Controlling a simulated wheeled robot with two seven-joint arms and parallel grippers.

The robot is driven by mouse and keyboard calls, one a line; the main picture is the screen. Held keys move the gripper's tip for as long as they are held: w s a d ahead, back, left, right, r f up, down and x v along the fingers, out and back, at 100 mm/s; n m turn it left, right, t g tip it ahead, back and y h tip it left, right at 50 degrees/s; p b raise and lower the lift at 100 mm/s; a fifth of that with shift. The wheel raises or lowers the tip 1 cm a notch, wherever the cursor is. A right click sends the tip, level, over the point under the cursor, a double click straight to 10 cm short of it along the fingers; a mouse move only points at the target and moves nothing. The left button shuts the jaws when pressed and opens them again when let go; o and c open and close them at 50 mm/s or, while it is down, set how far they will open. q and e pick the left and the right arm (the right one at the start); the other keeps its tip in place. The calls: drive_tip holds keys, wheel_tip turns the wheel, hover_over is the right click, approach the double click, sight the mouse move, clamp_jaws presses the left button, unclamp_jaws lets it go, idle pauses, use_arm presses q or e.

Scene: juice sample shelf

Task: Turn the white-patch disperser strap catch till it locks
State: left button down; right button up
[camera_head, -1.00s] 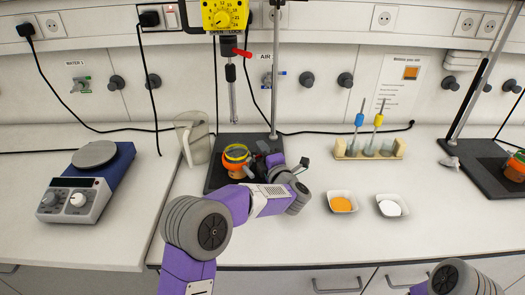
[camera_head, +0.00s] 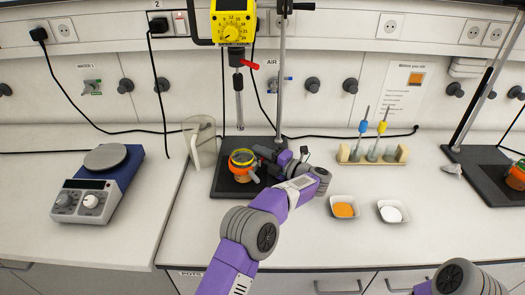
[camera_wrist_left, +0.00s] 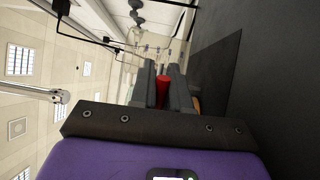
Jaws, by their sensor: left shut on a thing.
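My left gripper (camera_head: 262,165) is at the vessel's right side, low over the plate. In the left wrist view its two fingers (camera_wrist_left: 162,90) are shut on a red piece (camera_wrist_left: 162,86), apparently the strap catch. Its far end is hidden, and I cannot tell whether it is locked. I cannot make out a white patch.
A glass jug (camera_head: 199,143) stands left of the plate, and a hotplate (camera_head: 97,184) further left. Another stand (camera_head: 483,165) is at far right.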

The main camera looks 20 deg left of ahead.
use_arm(q)
drive_tip(key=shift+a+n+g+p, duration=0.1)
drive_tip(key=shift+n+g+p, duration=0.25)
drive_tip(key=shift+g, duration=0.35)
drive_tip(key=shift+y, duration=0.3)
drive_tip(key=c, duration=1.2)
unclamp_jaws()
drive_tip(key=shift+p+v, duration=0.75)
drive_tip(key=shift+v, duration=3.05)
drive_tip(key=shift+a, duration=0.1)
